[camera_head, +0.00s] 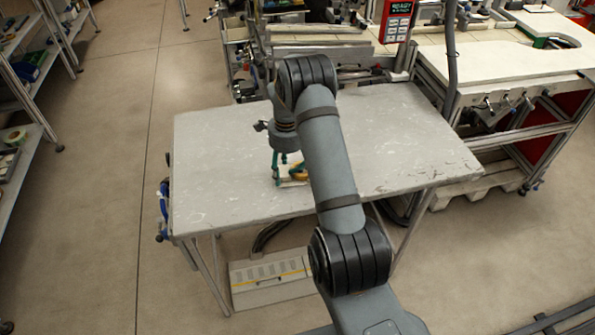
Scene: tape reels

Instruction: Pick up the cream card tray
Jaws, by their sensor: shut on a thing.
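The cream card tray (292,184) is a small pale shape on the grey worktable (225,150), left of the middle of the table. An orange-yellow reel (299,172) shows at the tray, partly hidden behind my arm; I cannot tell whether it lies in the tray or beside it. My gripper (278,177) has green fingers and points down at the left side of the tray. It is shut on the tray's edge. The right part of the tray is hidden by my arm. I cannot tell whether the tray is clear of the tabletop.
The rest of the tabletop is bare on both sides. Blue-handled clamps (163,210) hang at its left edge. A white workbench (500,58) stands at the right, and shelves (22,150) stand at the far left.

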